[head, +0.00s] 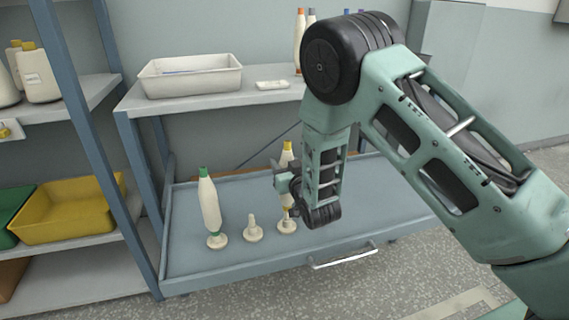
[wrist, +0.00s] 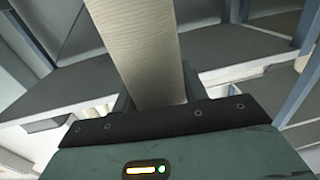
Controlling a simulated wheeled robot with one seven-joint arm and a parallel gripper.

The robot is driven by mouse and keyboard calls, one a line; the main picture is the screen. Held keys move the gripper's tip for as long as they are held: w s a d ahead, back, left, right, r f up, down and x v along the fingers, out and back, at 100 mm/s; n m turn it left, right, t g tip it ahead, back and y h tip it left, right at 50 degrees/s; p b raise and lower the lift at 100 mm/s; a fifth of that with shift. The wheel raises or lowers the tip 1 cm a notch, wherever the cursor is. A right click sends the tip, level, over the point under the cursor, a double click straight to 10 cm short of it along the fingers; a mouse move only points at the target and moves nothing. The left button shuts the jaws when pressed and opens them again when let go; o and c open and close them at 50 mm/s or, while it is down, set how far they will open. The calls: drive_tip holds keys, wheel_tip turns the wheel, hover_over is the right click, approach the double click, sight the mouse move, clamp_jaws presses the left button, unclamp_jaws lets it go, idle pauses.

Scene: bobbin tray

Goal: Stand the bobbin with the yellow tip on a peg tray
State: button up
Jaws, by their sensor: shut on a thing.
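The bobbin with the yellow tip (head: 287,157) is cream, upright and partly hidden by my gripper (head: 284,183). My gripper is shut on it; the wrist view shows its pale wound body (wrist: 138,50) rising between the fingers. Its lower end is over the right peg (head: 287,225) of the blue-grey tray (head: 195,272); I cannot tell whether it touches or sits around the peg. The middle peg (head: 252,230) is bare. A bobbin with a green tip (head: 210,204) stands upright on the left peg, leaning slightly in the picture.
A shelf behind holds a white bin (head: 190,82), a small white item (head: 272,85) and upright bobbins (head: 299,42) with orange and blue tips. A left rack holds yellow-topped cones (head: 37,77) and a yellow bin (head: 68,212). A handle (head: 342,258) is on the tray's front.

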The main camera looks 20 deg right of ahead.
drive_tip(key=shift+f+b, duration=1.7)
drive_tip(key=shift+f, duration=0.4)
drive_tip(key=o, duration=1.1)
drive_tip(key=s+d, duration=0.1)
drive_tip(key=s, duration=1.6)
drive_tip(key=shift+s+d, duration=0.15)
drive_tip(key=shift+d, duration=0.15)
